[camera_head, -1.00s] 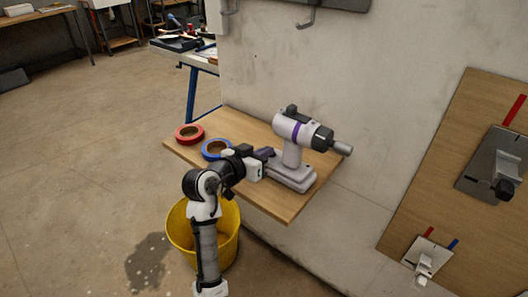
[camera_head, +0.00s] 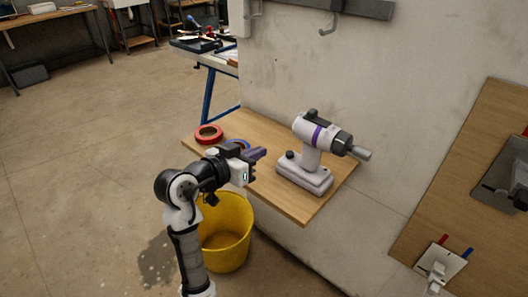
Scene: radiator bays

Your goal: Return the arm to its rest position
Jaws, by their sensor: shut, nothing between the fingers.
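My gripper (camera_head: 258,154) is at the end of my white and black arm, in front of the wooden shelf (camera_head: 290,204). My arm rises from the bottom of the view and bends at the elbow. The gripper partly hides a blue tape roll (camera_head: 241,144).
A red tape roll (camera_head: 208,134) lies at the shelf's left edge. A yellow bucket (camera_head: 226,236) stands on the floor behind my forearm. The concrete wall (camera_head: 400,130) and a wooden board (camera_head: 480,160) with brackets are at right.

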